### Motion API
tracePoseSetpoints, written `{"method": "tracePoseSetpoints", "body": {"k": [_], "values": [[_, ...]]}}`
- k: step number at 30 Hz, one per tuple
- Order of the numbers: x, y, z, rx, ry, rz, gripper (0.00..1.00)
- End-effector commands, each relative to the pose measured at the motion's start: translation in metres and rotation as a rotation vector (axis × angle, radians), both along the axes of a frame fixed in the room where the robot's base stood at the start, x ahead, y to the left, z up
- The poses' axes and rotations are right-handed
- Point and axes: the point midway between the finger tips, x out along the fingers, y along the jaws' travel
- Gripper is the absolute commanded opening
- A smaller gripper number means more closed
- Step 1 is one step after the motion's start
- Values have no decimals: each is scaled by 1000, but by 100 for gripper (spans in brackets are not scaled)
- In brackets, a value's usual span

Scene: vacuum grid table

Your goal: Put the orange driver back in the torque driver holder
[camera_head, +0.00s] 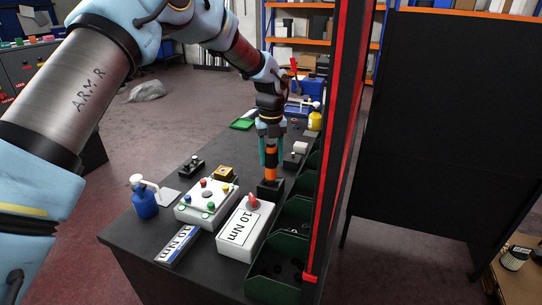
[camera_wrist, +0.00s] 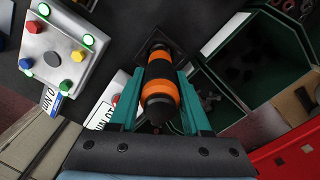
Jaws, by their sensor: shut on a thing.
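The orange driver (camera_head: 271,172), banded orange and black, stands upright between the teal fingers of my gripper (camera_head: 270,158). In the wrist view my gripper (camera_wrist: 159,88) is shut on the sides of the driver (camera_wrist: 160,90). The square black torque driver holder (camera_head: 268,188) is on the dark table directly below the driver. The holder (camera_wrist: 152,37) also shows past the driver's far end in the wrist view. The driver's lower end meets the holder in the picture; whether it is inside the opening is hidden.
A white 10 Nm box (camera_head: 246,230) with a red knob stands close in front of the holder. A button box (camera_head: 206,203) is to the left. Green bins (camera_head: 277,267) line the right edge beside a red-edged dark post (camera_head: 335,150). A blue bottle (camera_head: 144,203) stands at left.

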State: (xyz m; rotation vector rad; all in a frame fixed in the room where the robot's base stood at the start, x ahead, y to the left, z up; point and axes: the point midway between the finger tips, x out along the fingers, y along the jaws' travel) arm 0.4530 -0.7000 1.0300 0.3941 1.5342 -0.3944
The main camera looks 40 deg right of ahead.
Motion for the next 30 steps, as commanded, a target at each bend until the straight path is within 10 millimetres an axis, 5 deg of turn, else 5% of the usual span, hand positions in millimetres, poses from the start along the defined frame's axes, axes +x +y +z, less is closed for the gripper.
{"method": "tracePoseSetpoints", "body": {"k": [2, 3, 10, 22, 30], "values": [[0, 0, -2, -1, 0, 0, 0], [0, 0, -3, 0, 0, 0, 50], [0, 0, -3, 0, 1, 0, 76], [0, 0, 6, -1, 0, 1, 78], [1, -1, 56, -5, -2, 1, 78]]}}
